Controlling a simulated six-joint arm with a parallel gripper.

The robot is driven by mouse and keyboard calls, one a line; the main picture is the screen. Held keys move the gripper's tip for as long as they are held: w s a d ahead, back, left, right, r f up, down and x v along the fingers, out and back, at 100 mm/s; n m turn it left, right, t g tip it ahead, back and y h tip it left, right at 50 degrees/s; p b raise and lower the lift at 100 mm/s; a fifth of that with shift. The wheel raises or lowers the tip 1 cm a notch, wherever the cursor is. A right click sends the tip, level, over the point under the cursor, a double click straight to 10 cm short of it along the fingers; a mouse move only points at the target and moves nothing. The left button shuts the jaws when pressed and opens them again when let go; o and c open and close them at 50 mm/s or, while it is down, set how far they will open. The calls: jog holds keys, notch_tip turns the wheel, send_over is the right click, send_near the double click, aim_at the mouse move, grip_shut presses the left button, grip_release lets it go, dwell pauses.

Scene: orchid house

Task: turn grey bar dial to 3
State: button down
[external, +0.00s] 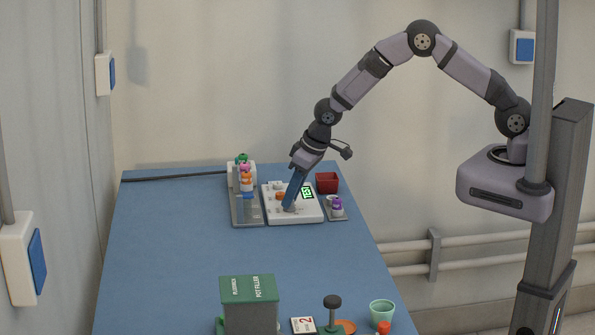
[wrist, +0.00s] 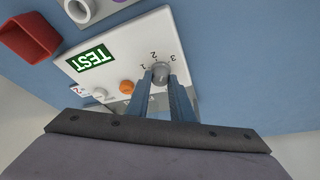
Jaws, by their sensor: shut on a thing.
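The grey bar dial (wrist: 160,70) sits on a white panel (wrist: 118,48), with the numbers 1, 2 and 3 printed around it. My gripper (wrist: 161,84) is shut on the dial, one blue finger on each side. I cannot tell for sure which number the bar points at. In the external view my gripper (external: 289,204) reaches down to the front part of the white panel (external: 309,216), and the fingers hide the dial there.
The panel also carries a green TEST display (wrist: 89,57) and an orange knob (wrist: 127,87). A red pot (external: 327,182) stands behind right of the panel. A tray (external: 246,212) lies on its left. A green-lidded pot filler box (external: 249,290) stands at the front; the mid-table is clear.

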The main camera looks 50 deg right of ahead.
jog(key=shift+a+f+m+b, duration=0.1)
jog(key=shift+f+m+b, duration=0.35)
jog(key=shift+b, duration=0.7)
jog(key=m+h+b, duration=0.1)
jog(key=m+b, duration=0.1)
jog(key=b, duration=0.1)
jog(key=shift+a+r+b, duration=0.1)
jog(key=shift+b, duration=0.2)
jog(key=shift+r+m+h+b, duration=0.15)
jog(key=shift+m+h+b, duration=0.15)
jog(key=shift+m+b, duration=0.4)
jog(key=shift+r, duration=0.2)
jog(key=c, duration=1.6)
grip_release()
jog(key=shift+o, duration=0.2)
jog(key=b+v, duration=0.2)
jog(key=v, duration=0.5)
jog(key=shift+s, duration=0.2)
jog(key=shift+r, duration=0.15)
